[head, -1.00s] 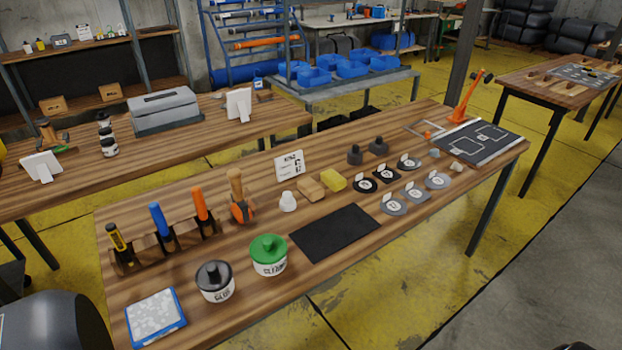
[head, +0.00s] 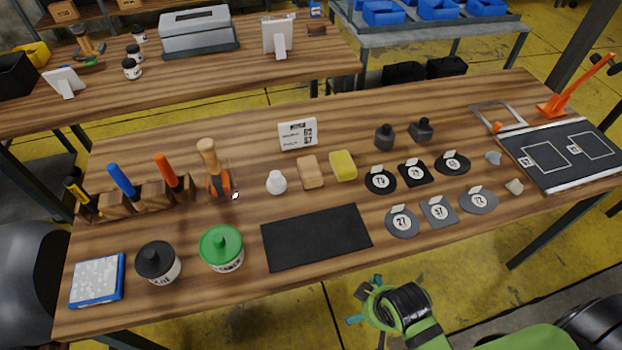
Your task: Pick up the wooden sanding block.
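The wooden sanding block (head: 311,173) is a small tan block lying on the wooden workbench (head: 215,296), near its middle. It sits between a white bottle-like piece (head: 276,183) on its left and a yellow sponge-like block (head: 343,165) on its right. Nothing touches or covers it. My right gripper (head: 366,303), with green and teal parts, is at the bottom of the head view, in front of the bench's near edge and well apart from the block. I cannot tell whether its fingers are open or shut. My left gripper is not in view.
A black mat (head: 316,238) lies in front of the block. A sign (head: 297,134) stands behind it. Several round and square discs lie to the right. Lidded tubs, green (head: 221,247) and black (head: 158,262), stand front left. A tool rack (head: 140,196) is at the left.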

